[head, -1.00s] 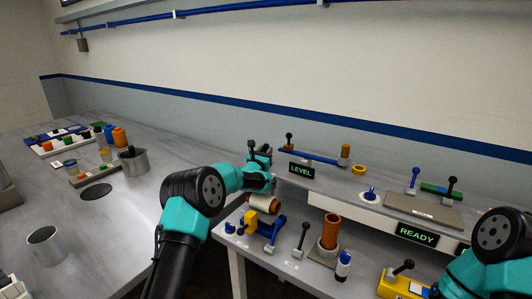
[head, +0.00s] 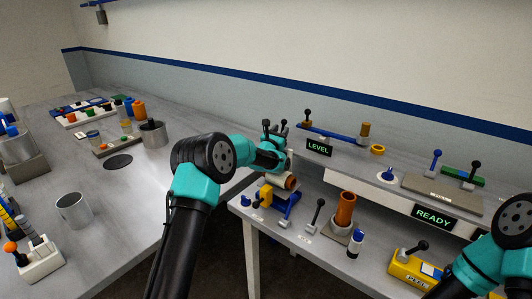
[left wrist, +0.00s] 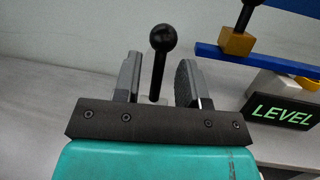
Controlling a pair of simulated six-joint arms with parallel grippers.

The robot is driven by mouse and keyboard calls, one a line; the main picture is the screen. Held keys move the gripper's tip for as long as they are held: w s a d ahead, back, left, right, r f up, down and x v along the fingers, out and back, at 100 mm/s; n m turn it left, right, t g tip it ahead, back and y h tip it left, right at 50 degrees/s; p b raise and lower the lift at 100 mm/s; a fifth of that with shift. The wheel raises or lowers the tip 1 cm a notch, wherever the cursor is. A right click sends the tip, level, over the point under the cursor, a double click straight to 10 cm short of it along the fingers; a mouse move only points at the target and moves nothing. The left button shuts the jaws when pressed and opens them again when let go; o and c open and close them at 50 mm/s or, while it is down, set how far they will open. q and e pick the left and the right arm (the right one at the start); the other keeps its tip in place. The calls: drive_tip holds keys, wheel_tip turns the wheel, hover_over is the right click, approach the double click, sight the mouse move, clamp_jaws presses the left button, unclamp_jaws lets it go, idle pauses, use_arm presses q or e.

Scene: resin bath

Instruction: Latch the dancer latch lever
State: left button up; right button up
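In the left wrist view, a lever with a black ball knob (left wrist: 162,38) stands nearly upright between the two fingers of my left gripper (left wrist: 158,82). The fingers are apart, with a visible gap on each side of the stem. The foot of the lever is hidden behind the gripper body. In the head view my left gripper (head: 275,130) is at the back-left end of the raised shelf, left of the LEVEL sign. I cannot tell from any label whether this is the dancer latch lever. My right gripper is outside the frames; only its arm shows at the lower right.
The LEVEL sign (head: 318,149) and a blue bar (head: 335,134) with another black-knobbed lever (head: 307,113) lie close right of my left gripper. An orange-ended roll (head: 290,182) is just below it. An orange cylinder (head: 345,210) stands on the lower table. A READY sign (head: 433,217) is further right.

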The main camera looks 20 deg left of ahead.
use_arm(q)
drive_tip(key=v, duration=1.4)
drive_tip(key=shift+s+f, duration=0.15)
drive_tip(key=shift+s, duration=0.15)
drive_tip(key=shift+a, duration=0.15)
